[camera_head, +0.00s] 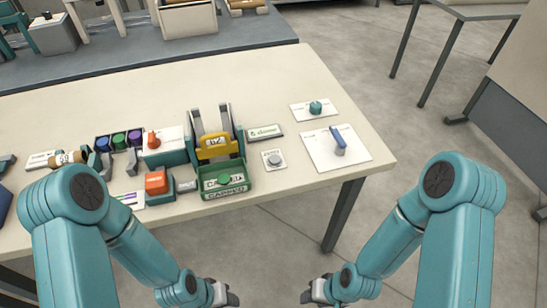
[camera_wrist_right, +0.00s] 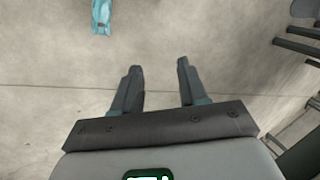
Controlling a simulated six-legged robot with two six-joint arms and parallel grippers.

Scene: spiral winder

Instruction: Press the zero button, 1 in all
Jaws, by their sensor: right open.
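A round grey button (camera_head: 275,160) sits on a small white plate on the table, right of the green-fronted unit. Print on its plate is too small to read, so I cannot confirm that it is the zero button. My left gripper (camera_head: 234,296) is low at the bottom of the head view, in front of the table and well apart from the button; its fingers are too small to judge. My right gripper (camera_head: 308,295) is also low and away from the table. In the right wrist view its two fingers (camera_wrist_right: 159,66) are spread, with only floor between them.
The table (camera_head: 330,195) holds a green-fronted unit (camera_head: 224,192), an orange-topped block (camera_head: 156,184), a blue lever on a white plate (camera_head: 338,142), a teal knob (camera_head: 316,108) and a small display (camera_head: 264,132). The table's right front corner is bare. Open floor lies to the right.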

